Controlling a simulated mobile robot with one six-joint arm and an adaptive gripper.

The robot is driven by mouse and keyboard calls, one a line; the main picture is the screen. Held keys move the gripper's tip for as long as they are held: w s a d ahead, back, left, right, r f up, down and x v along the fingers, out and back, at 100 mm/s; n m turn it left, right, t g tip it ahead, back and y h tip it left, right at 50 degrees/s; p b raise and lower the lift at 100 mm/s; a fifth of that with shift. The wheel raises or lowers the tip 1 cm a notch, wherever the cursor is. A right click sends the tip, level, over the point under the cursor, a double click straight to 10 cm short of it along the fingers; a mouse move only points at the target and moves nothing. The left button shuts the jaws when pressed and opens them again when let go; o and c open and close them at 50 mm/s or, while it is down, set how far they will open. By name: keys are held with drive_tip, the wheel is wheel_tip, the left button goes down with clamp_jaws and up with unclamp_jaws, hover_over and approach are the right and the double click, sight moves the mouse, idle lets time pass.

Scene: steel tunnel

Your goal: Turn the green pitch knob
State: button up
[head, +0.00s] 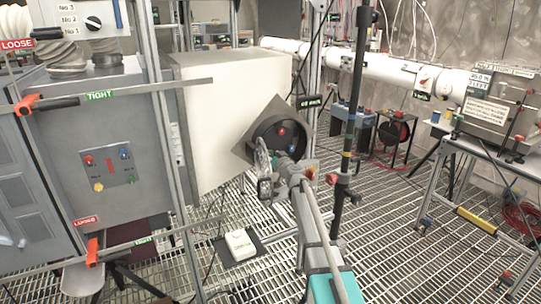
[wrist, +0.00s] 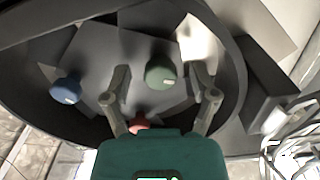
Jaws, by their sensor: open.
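The green knob (wrist: 160,77) shows in the wrist view as a round knob with a pale mark, on a dark panel inside a round black housing (wrist: 232,95). My gripper (wrist: 160,84) is open, with one finger on each side of the green knob in the picture. Gaps show between the knob and both fingers; I cannot tell the depth between them. A blue knob (wrist: 66,90) is to the left, and a red knob (wrist: 139,125) is partly hidden behind my gripper. In the head view my gripper (head: 263,160) is at the housing (head: 260,130), and the green knob is not clearly visible.
The housing is at the right side of a large white box (head: 215,95). A black upright pole (head: 350,120) stands just right of my arm. A grey cabinet (head: 100,150) with metal bars is at left. A white device (head: 240,243) lies on the grated floor.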

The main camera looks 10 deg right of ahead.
drive_tip(key=shift+w+a, duration=0.1)
drive_tip(key=shift+w, duration=0.15)
clamp_jaws()
idle(0.3)
drive_tip(key=shift+m, duration=3)
